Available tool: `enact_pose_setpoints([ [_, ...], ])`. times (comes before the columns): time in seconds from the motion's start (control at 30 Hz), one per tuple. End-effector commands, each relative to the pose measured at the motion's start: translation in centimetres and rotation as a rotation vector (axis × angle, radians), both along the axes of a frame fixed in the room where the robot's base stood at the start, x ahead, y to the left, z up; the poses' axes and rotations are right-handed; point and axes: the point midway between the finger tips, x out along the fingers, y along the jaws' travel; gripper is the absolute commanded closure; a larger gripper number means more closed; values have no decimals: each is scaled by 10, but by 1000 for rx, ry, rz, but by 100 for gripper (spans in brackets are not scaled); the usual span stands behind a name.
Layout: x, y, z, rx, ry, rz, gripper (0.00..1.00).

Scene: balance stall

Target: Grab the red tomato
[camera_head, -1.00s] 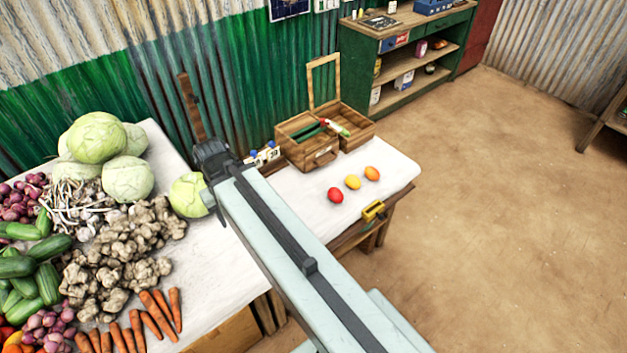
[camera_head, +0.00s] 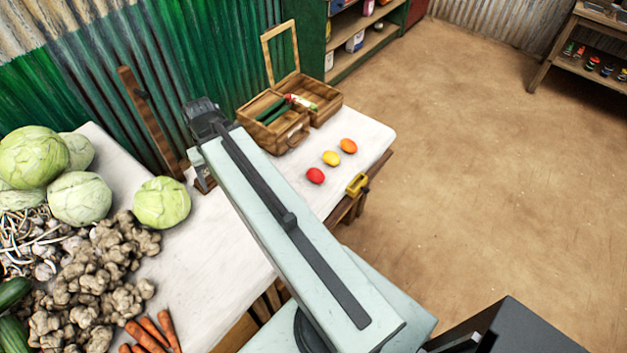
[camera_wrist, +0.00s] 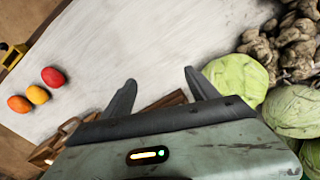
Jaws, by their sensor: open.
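The red tomato (camera_head: 315,176) lies on the white tabletop (camera_head: 352,188), at the front left of a short row with a yellow one (camera_head: 331,158) and an orange one (camera_head: 348,146). In the wrist view the red tomato (camera_wrist: 53,76) is at the left, clear of my fingers. My gripper (camera_wrist: 158,90) is open, with its two dark fingers apart and nothing between them. In the head view my arm reaches over the table to the left of the tomato, and its fingers are hidden there.
A wooden box (camera_head: 288,112) with an open lid stands behind the tomatoes, holding green and red items. A yellow object (camera_head: 357,184) is at the table edge. Cabbages (camera_head: 162,203) and ginger (camera_head: 103,262) cover the left. Open floor lies to the right.

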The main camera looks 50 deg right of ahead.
Motion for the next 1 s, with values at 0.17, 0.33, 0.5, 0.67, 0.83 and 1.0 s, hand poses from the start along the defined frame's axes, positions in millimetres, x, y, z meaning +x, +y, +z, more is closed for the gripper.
enact_pose_setpoints([
  [0.17, -27, -153, -69, 85, -55, -436, 32],
  [0.33, -78, -265, -103, 149, -115, -778, 32],
  [0.5, -116, -321, -114, 183, -154, -960, 32],
  [0.67, -124, -331, -114, 190, -163, -996, 32],
  [0.83, -120, -329, -129, 190, -162, -993, 32],
  [1.0, -115, -327, -141, 189, -162, -992, 32],
])
